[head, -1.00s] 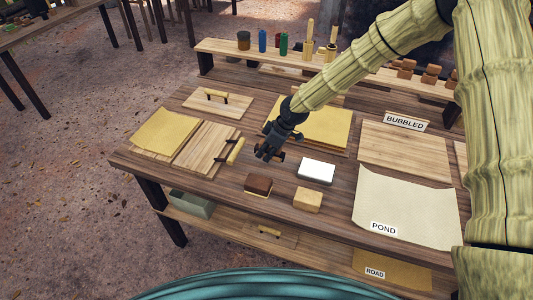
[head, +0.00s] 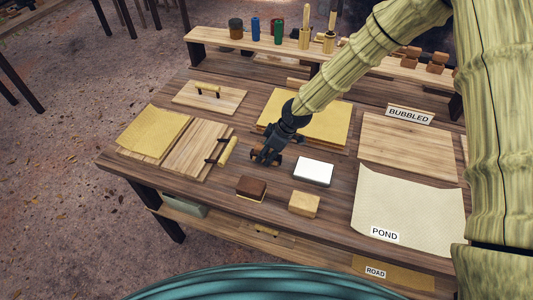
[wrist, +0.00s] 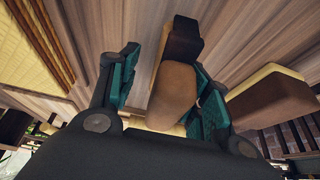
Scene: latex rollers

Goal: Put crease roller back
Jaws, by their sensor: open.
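My gripper (head: 265,160) is low over the middle of the worktable, in front of the stack of yellow sheets. In the wrist view its two teal-padded fingers (wrist: 160,95) stand apart, one on each side of a brown rounded wooden piece (wrist: 175,92) with a dark end. This piece looks like the crease roller, but its full shape is hidden. In the head view only brown bits of it (head: 258,152) show around the fingers. I cannot tell whether the fingers touch it. A pale roller-like bar (head: 228,150) on dark brackets lies on the board to the left.
A white block (head: 313,171), a brown-topped block (head: 251,187) and a tan block (head: 304,204) lie close in front and right. The back shelf (head: 360,68) carries jars, upright tools and brown wooden blocks (head: 437,62). A cream sheet (head: 400,205) covers the right front.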

